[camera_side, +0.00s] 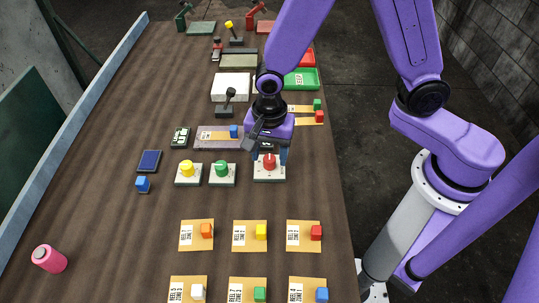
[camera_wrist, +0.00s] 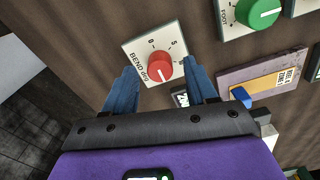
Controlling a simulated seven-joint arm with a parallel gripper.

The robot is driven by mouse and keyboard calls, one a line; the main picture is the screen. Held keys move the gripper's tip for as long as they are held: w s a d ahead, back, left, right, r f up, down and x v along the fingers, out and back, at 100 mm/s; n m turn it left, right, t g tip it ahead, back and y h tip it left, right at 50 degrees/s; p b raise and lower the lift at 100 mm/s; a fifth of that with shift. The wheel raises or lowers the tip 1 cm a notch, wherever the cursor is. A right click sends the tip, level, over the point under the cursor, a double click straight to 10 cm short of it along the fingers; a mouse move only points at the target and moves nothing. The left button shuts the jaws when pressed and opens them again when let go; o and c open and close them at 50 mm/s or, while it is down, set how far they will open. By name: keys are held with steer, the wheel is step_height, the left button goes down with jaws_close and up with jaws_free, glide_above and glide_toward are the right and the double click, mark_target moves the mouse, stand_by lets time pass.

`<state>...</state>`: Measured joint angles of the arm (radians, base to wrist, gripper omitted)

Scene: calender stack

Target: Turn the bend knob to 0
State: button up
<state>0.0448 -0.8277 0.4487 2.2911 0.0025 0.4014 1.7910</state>
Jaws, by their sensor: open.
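The bend knob (camera_wrist: 160,64) is a round red knob on a cream plate marked "BEND deg", with 0 and 5 printed along its edge. In the side view the knob (camera_side: 269,162) is at the right end of a row of knobs. My gripper (camera_wrist: 159,70) is open, with one blue finger on each side of the knob. I cannot tell whether the fingers touch it. In the side view my gripper (camera_side: 269,154) points down over the plate. A small dark display (camera_wrist: 180,97) is partly hidden by the right finger.
A green knob (camera_side: 222,168) and a yellow knob (camera_side: 187,168) stand left of the bend knob. A mauve plate with a blue block (camera_side: 234,131) lies behind them. Several orange reel-zone cards with coloured blocks lie in front. A pink cylinder (camera_side: 50,259) lies at front left.

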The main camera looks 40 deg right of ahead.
steer(key=shift+f, duration=0.8)
jaws_close()
steer(key=c, duration=1.1)
jaws_free()
